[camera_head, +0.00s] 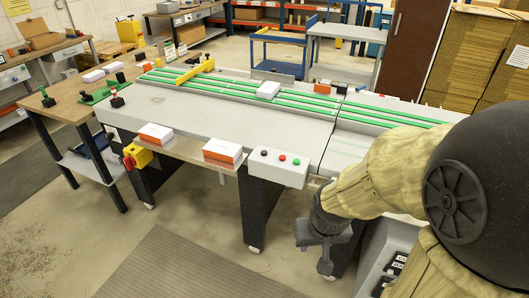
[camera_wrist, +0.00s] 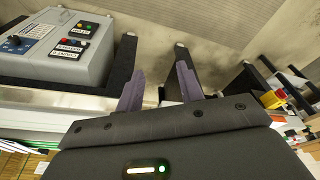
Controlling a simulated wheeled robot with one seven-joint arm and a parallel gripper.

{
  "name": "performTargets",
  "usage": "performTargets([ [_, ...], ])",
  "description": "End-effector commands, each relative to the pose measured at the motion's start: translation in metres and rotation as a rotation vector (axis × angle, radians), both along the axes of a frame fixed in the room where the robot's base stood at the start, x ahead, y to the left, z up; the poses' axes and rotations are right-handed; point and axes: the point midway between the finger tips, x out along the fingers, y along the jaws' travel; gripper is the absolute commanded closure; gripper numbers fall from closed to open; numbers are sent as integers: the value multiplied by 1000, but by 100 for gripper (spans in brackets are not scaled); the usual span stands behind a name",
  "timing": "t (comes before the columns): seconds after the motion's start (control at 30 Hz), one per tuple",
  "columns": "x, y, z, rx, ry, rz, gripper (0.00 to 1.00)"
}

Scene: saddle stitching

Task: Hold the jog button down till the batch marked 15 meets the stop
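A white control box (camera_head: 280,168) with a black, a red and a green button is on the front edge of the machine; I cannot read which is the jog button. A white batch (camera_head: 268,90) lies on the green belts (camera_head: 300,103); no number on it is legible. A yellow bar (camera_head: 196,72) spans the belts to its left, clear of the batch; I cannot tell if it is the stop. My gripper (camera_head: 316,254) hangs low in front of the machine, below and right of the box, touching no button. In the wrist view its fingers (camera_wrist: 160,82) are apart and empty.
Two orange-and-white stacks (camera_head: 155,134) (camera_head: 223,152) sit on the front shelf, near a yellow-and-red switch (camera_head: 137,157). A grey panel (camera_wrist: 60,45) with labelled buttons is at upper left in the wrist view. Open floor (camera_head: 190,255) with a mat lies left of my gripper.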

Motion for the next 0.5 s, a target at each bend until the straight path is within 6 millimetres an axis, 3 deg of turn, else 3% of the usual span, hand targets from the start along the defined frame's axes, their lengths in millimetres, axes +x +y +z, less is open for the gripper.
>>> performTargets([
  [0.03,0,0,0,0,0,0,73],
  [0.17,0,0,0,0,0,0,98],
  [0.5,0,0,0,0,0,0,100],
])
